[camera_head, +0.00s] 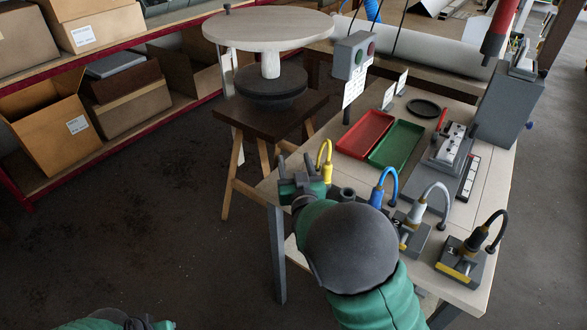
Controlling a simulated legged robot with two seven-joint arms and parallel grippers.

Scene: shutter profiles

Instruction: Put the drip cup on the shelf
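A small dark grey round cup (347,194) stands on the workbench between the yellow and blue cables, partly covered by my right arm. I take it for the drip cup, but cannot be sure. My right gripper (297,168) is just left of it, over the bench's left edge. Its two fingers stand apart, and I see nothing between them. A red-edged shelf rack (170,32) with cardboard boxes stands at the left; part of a lower shelf (291,250) also shows under the bench. Only a piece of my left arm shows at the bottom left; its gripper is out of frame.
The workbench (470,285) holds a red tray (364,132), a green tray (396,144), a black round dish (423,108) and several corded tools. A control box (354,55) rises behind the trays. A round table (268,24) stands beyond. The floor at left is clear.

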